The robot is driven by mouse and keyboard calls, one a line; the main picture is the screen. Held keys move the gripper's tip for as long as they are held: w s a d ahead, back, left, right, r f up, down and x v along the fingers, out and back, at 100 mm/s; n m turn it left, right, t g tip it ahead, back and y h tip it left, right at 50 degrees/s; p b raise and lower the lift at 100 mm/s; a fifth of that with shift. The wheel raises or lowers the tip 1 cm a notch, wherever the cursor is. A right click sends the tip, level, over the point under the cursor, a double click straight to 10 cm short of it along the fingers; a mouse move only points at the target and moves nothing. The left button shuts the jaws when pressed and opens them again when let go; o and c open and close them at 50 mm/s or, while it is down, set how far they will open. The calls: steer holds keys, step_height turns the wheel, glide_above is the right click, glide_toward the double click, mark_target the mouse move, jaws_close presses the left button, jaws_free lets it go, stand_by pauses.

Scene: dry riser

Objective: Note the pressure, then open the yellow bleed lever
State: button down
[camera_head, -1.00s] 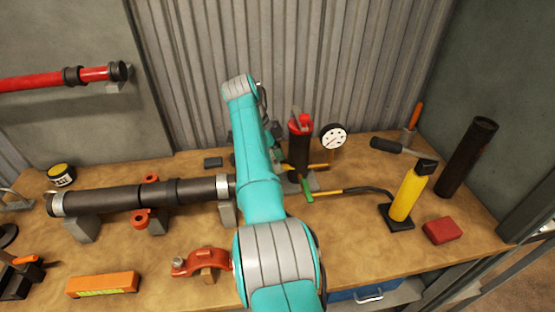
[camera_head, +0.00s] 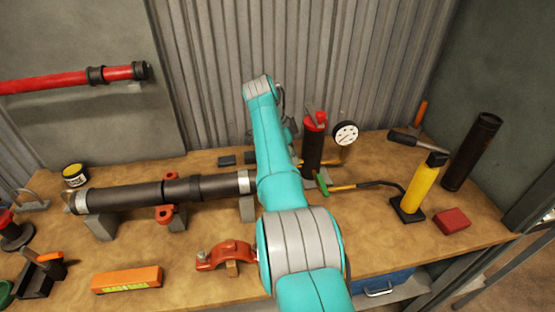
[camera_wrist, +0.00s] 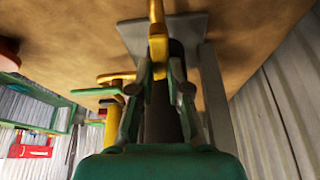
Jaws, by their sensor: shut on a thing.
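In the wrist view my gripper (camera_wrist: 158,78) is shut on a yellow lever (camera_wrist: 157,42), with one finger on each side of it. A dark cylinder shows behind and between the fingers. In the head view a black upright cylinder with a red top (camera_head: 313,150) stands right of my arm. The round white pressure gauge (camera_head: 345,133) is beside it; its dial faces me, but the reading is too small to make out. My gripper and the lever it holds are hidden behind my arm in the head view.
A green-and-yellow handled rod (camera_head: 345,187) lies right of the cylinder. A yellow bottle (camera_head: 424,186), red block (camera_head: 452,220) and dark tube (camera_head: 471,152) stand at right. A black pipe (camera_head: 165,191), orange clamp (camera_head: 227,254) and orange level (camera_head: 127,280) are at left.

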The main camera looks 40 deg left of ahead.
steer(key=shift+n, duration=0.3)
steer(key=c, duration=1.1)
jaws_free()
steer(key=v, duration=1.2)
steer(key=shift+s, duration=0.1)
